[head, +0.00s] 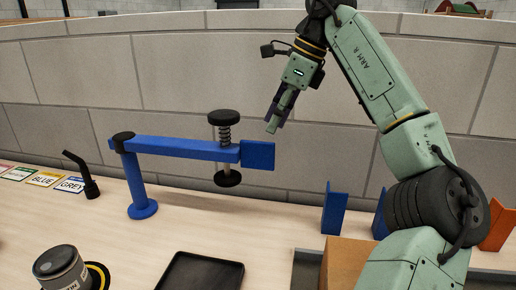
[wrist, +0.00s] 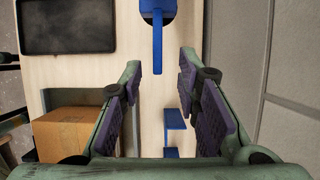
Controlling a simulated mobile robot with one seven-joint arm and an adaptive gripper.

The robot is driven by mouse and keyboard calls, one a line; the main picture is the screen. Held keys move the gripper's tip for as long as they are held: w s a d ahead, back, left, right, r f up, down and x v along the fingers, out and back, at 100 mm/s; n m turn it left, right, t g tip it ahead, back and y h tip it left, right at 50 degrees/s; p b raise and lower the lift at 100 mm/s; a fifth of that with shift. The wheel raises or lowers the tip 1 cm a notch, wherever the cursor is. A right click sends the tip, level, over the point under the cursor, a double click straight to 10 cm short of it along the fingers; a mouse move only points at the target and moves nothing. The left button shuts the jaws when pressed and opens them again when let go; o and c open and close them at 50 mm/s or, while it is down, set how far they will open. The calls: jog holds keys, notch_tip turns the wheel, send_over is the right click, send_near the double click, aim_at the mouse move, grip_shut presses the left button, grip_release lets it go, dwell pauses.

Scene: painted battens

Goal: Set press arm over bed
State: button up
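The press arm (head: 185,149) is a blue horizontal bar on a blue post (head: 138,185) with a round foot. Near its right end it carries a spring plunger with a black knob (head: 224,117) and a black lower pad (head: 228,179). A flat blue paddle (head: 258,155) ends the bar; it also shows edge-on at the top of the wrist view (wrist: 158,45). A shallow black tray (head: 200,274) lies in front; I cannot tell whether it is the bed. My gripper (head: 274,122) is above and right of the paddle, apart from it. In the wrist view its fingers (wrist: 160,62) are spread and empty.
A cardboard box (wrist: 72,136) and upright blue plates (head: 334,208) stand to the right. A labelled tin (head: 60,268) is at front left. A black bent-necked thing (head: 82,174) stands beside colour cards (head: 44,180). A grey block wall (head: 180,85) runs behind the bench.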

aim_at(252, 168)
jog(key=x, duration=1)
jog(key=shift+s+a+f+p, duration=0.1)
jog(key=shift+f+p, duration=0.1)
jog(key=shift+p, duration=0.2)
grip_shut()
